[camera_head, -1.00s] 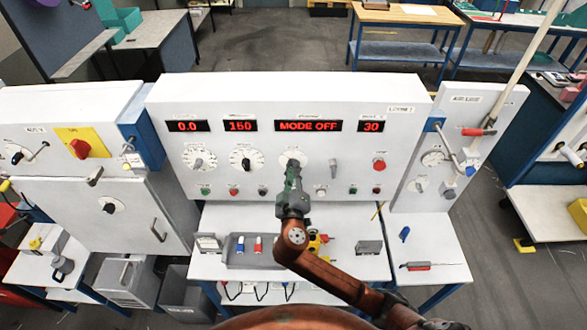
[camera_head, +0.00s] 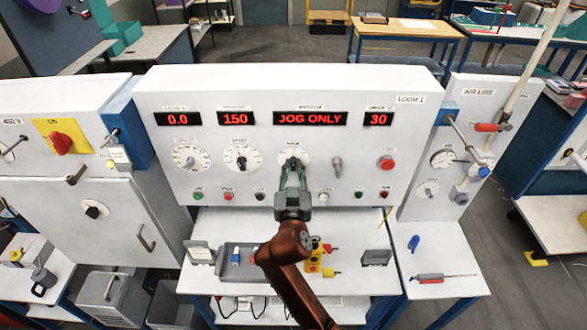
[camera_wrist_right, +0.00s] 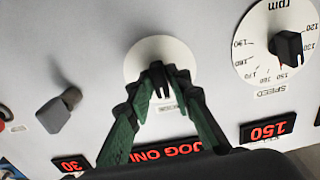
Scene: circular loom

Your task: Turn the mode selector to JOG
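The mode selector is a black knob on a round white dial (camera_head: 293,153) in the middle of the loom's front panel. The red display (camera_head: 310,119) above it reads JOG ONLY. My right gripper (camera_head: 291,168) is at the dial and covers most of the knob in the head view. In the right wrist view, the fingers of my right gripper (camera_wrist_right: 159,84) close in on both sides of the black knob (camera_wrist_right: 158,71), in front of its white dial (camera_wrist_right: 160,52). My left gripper is not in view.
The speed dial (camera_head: 241,158) is left of the selector; a grey lever knob (camera_head: 337,167) and a red button (camera_head: 386,162) are right. Small buttons run below. A shelf underneath holds a grey tray (camera_head: 240,258) and a yellow pendant (camera_head: 315,262).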

